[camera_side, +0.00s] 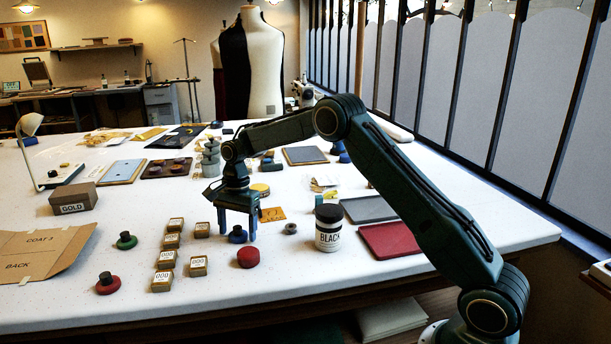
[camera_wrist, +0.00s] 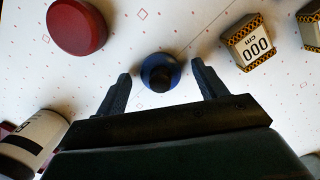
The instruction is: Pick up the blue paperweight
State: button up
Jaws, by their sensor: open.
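The blue paperweight (camera_side: 237,235) is a low blue disc with a dark knob, standing upright on the white table. In the wrist view the blue paperweight (camera_wrist: 160,72) lies between the two fingers, a little beyond their tips. My gripper (camera_side: 238,232) points down over it, with a finger on each side. In the wrist view my gripper (camera_wrist: 160,78) is open, with a gap between each finger and the paperweight. Nothing is held.
A red round piece (camera_side: 248,257) is close in front. Small boxes marked 000 (camera_side: 198,266) stand to the left. A jar labelled BLACK (camera_side: 328,228) stands to the right, with a red tray (camera_side: 390,240) beyond. Green (camera_side: 126,241) and red (camera_side: 108,284) knobbed weights sit farther left.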

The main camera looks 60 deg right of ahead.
aim_at(237, 226)
jog(key=shift+c, duration=0.4)
jog(key=c, duration=1.2)
jog(key=shift+o, duration=0.2)
jog(key=shift+r, duration=0.1)
jog(key=shift+r, duration=4.9)
